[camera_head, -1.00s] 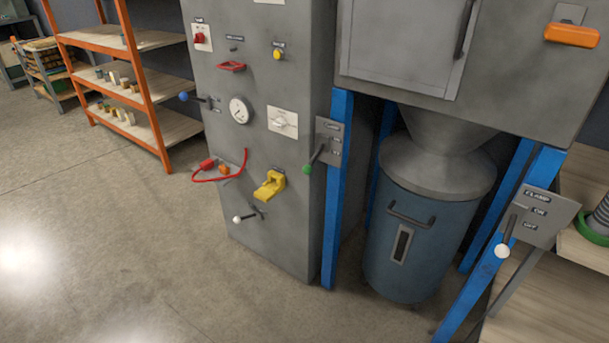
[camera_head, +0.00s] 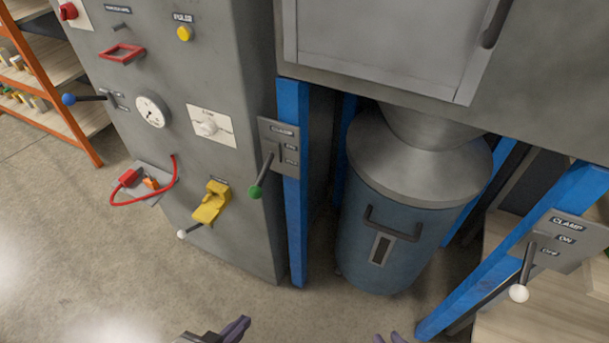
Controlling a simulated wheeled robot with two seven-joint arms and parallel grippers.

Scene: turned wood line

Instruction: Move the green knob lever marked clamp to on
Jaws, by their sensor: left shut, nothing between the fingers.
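The green knob lever (camera_head: 255,192) sticks out from a grey plate (camera_head: 270,131) marked CLAMP on the blue post left of the drum. The plate has ON above OFF, and the lever slants down with its knob below the OFF mark. A second CLAMP lever with a white knob (camera_head: 519,293) is on the right blue post and also points down. My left gripper (camera_head: 237,328) is shut and empty at the bottom edge, well below the green knob and apart from it. Only the tips of my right gripper (camera_head: 390,338) show at the bottom edge; its opening is unclear.
The grey cabinet (camera_head: 235,255) left of the post carries a yellow lockout piece (camera_head: 211,203), a red cable loop (camera_head: 150,200), a blue knob lever (camera_head: 69,99) and a gauge (camera_head: 152,110). A blue drum (camera_head: 350,235) stands right of the post. Floor is clear in front.

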